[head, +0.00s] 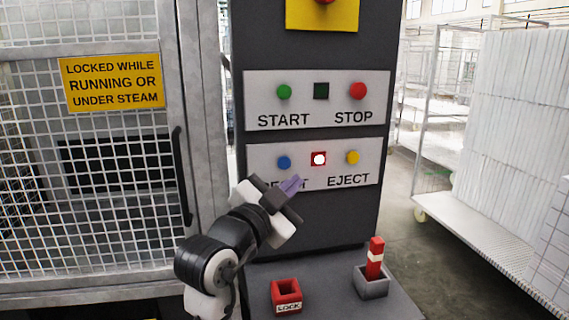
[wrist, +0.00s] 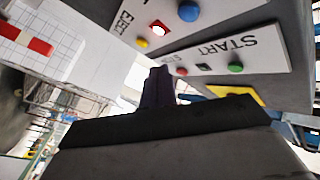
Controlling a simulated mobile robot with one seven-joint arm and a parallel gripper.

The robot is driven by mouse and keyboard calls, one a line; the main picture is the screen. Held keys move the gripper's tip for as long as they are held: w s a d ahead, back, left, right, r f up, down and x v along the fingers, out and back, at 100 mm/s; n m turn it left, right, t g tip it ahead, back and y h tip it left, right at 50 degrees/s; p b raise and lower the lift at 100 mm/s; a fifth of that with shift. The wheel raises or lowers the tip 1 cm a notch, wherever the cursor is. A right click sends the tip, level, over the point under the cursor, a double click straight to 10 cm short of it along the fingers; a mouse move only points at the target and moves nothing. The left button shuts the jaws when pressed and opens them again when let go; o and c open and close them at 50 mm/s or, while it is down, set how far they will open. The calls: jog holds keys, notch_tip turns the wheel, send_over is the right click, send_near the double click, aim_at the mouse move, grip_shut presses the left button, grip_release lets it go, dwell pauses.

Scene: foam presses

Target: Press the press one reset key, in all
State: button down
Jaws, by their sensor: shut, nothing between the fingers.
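The blue button (head: 284,162) sits on the lower white panel, above a label my gripper partly covers; only its first and last letters show, and they fit RESET. The button also shows in the wrist view (wrist: 189,11), near the top edge. My gripper (head: 291,186) is shut and empty, its purple fingers just below the blue button in the head view. In the wrist view the fingers (wrist: 158,85) point toward the panels. I cannot tell whether they touch the panel. A square lamp (head: 319,159) right of the blue button glows white with a red rim.
A yellow EJECT button (head: 352,157) is on the same panel. Above are the green START button (head: 284,92) and red STOP button (head: 358,90). A mesh door (head: 110,180) is at left. A red LOCK block (head: 286,295) and a grey holder (head: 371,286) stand on the ledge below.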

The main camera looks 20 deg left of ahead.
jog(key=shift+w+a, duration=0.6)
jog(key=shift+w, duration=0.3)
jog(key=shift+w+a, duration=0.6)
jog(key=shift+w, duration=0.25)
jog(key=shift+w+a, duration=0.6)
jog(key=shift+w, duration=0.3)
jog(key=shift+w+a, duration=0.2)
jog(key=shift+w, duration=0.15)
jog(key=shift+w+a, duration=0.25)
jog(key=shift+w, duration=0.1)
dwell(0.6)
jog(key=shift+b, duration=0.3)
jog(key=shift+s+d, duration=0.45)
jog(key=shift+s, duration=0.25)
jog(key=s+d, duration=0.2)
jog(key=s+b, duration=0.1)
jog(key=s, duration=0.1)
jog(key=shift+s+d, duration=0.1)
jog(key=shift+d, duration=0.3)
